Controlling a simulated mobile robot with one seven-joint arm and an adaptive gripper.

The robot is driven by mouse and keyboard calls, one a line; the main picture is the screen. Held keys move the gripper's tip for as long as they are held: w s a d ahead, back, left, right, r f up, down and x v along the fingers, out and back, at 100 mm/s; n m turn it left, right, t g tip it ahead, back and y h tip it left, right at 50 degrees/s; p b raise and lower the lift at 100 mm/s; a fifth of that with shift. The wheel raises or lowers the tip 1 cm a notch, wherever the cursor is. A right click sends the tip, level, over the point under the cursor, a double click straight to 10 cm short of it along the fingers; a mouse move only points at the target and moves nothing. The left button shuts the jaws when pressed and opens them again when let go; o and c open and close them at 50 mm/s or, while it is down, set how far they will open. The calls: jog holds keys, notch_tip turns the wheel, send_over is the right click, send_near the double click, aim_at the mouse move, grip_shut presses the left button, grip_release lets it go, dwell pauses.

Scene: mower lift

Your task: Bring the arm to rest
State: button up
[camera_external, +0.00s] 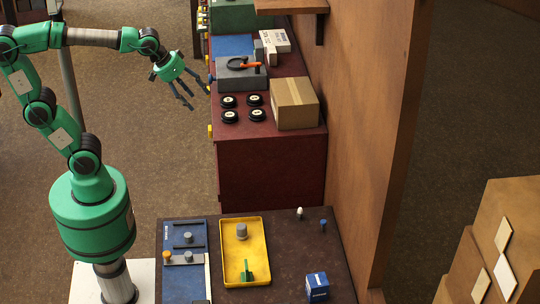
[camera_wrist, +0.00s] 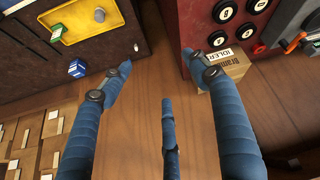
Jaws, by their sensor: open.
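My gripper (camera_external: 182,88) is open and empty. In the external view it hangs in the air at the upper middle, at the end of my green arm, left of the far dark red bench. Its blue fingers are spread apart. In the wrist view the fingers of my gripper (camera_wrist: 165,90) reach up the picture with nothing between them, over the brown wooden panel (camera_wrist: 155,140). My green arm (camera_external: 60,130) is raised and bent, with its upper links reaching right. No finger visibly touches anything.
The far bench (camera_external: 268,180) holds a cardboard box (camera_external: 294,103), several black wheels (camera_external: 256,115) and a grey block with an orange handle (camera_external: 240,75). The near bench (camera_external: 290,270) holds a yellow tray (camera_external: 230,281), a blue fixture (camera_external: 185,285) and a blue box (camera_external: 317,287).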

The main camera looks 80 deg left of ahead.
jog(key=s+d+f+m+b, duration=0.1)
jog(key=s+d+f+m, duration=0.1)
jog(key=s, duration=0.5)
jog(key=s+d+f+m+b, duration=0.1)
jog(key=s+d+f+m, duration=0.2)
jog(key=s, duration=0.4)
notch_tip(320, 180, down, 2)
jog(key=shift+s+d+f+m+g+h, duration=0.1)
jog(key=shift+s+d+m+g+h, duration=0.2)
jog(key=shift+d+h, duration=0.15)
